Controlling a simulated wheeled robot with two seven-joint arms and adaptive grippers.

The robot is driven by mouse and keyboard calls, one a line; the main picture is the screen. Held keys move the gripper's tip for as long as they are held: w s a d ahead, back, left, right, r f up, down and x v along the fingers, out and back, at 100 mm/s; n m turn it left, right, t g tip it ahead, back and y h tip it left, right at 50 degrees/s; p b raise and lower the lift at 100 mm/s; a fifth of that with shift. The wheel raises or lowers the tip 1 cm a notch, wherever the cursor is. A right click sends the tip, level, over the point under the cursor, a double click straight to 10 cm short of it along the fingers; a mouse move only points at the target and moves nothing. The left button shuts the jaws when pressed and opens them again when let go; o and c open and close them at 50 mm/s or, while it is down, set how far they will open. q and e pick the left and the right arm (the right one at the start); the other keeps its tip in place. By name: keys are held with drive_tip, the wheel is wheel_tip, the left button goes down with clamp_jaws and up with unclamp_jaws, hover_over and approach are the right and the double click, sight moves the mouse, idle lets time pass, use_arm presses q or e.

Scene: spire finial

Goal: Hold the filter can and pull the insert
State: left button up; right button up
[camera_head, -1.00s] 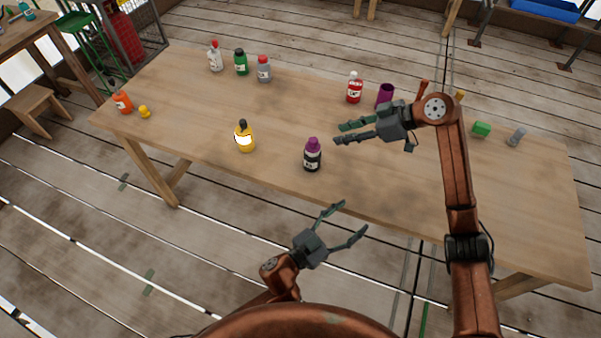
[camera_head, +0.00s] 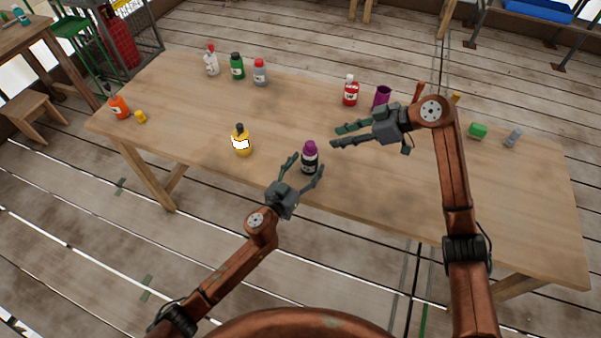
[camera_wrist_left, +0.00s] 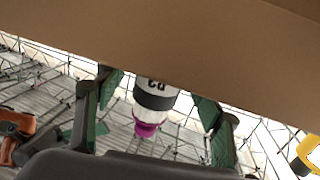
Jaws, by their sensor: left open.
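A dark can with a white label and a purple top (camera_head: 310,160) stands upright near the front edge of the table; I take it to be the filter can with its insert. In the left wrist view the can (camera_wrist_left: 154,100) shows upside down between the two fingers. My left gripper (camera_head: 306,164) is open at the front edge, its fingers on either side of the can; I see gaps, so it is not gripped. My right gripper (camera_head: 335,136) is open and empty above the table, right of the can and higher in the picture.
A yellow bottle (camera_head: 241,142) stands left of the can. A red bottle (camera_head: 350,91) and a purple cup (camera_head: 381,97) stand behind the right gripper. Several bottles stand at the back left. The table (camera_head: 420,190) is clear in front right.

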use_arm(q)
drive_tip(key=shift+x, duration=1.25)
drive_tip(key=shift+c, duration=0.5)
drive_tip(key=c, duration=1.3)
drive_tip(key=shift+o, duration=0.2)
